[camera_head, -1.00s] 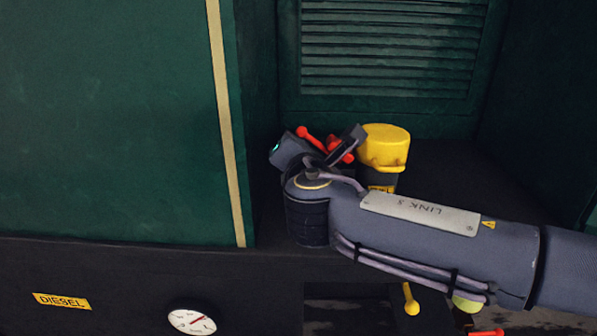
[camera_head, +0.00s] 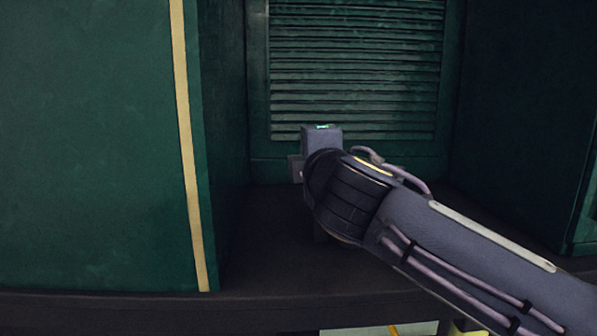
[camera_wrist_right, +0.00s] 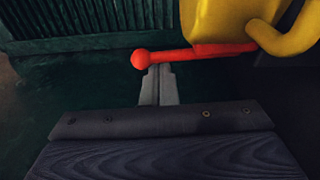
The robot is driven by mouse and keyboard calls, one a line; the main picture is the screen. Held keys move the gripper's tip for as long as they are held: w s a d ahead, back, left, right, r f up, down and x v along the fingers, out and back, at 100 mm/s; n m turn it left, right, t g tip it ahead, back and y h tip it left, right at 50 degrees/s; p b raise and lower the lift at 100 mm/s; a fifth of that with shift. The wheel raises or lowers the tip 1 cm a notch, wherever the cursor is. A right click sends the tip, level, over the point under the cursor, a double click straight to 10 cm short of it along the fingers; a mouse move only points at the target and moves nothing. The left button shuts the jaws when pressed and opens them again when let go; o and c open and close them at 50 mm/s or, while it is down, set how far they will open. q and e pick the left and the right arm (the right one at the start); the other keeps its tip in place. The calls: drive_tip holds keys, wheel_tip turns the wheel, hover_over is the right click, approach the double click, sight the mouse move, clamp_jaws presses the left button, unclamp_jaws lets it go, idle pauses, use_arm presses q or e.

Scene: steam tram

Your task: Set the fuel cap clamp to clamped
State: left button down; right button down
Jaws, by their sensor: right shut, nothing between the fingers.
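In the right wrist view, a red lever (camera_wrist_right: 190,54) with a ball end (camera_wrist_right: 139,60) runs nearly level across the picture. Its right part meets the underside of the yellow fuel cap (camera_wrist_right: 218,20), which has a curved yellow handle (camera_wrist_right: 290,38). My right gripper (camera_wrist_right: 158,72) is shut and empty. Its fingertips are just below the lever near the ball, and I cannot tell whether they touch it. In the head view my right wrist (camera_head: 322,142) stands in front of the louvred panel, and cap, lever and fingertips are hidden behind my arm. My left gripper is not in view.
A green louvred panel (camera_head: 355,75) closes the back of the recess. Green walls stand at left (camera_head: 85,140) and right (camera_head: 520,110). The dark ledge (camera_head: 265,235) is bare left of my arm.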

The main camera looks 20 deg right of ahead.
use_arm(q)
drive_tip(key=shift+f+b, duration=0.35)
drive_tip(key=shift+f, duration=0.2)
use_arm(e)
drive_tip(key=shift+s+d+r+m, duration=0.1)
drive_tip(key=shift+d+m, duration=0.35)
drive_tip(key=shift+m, duration=0.15)
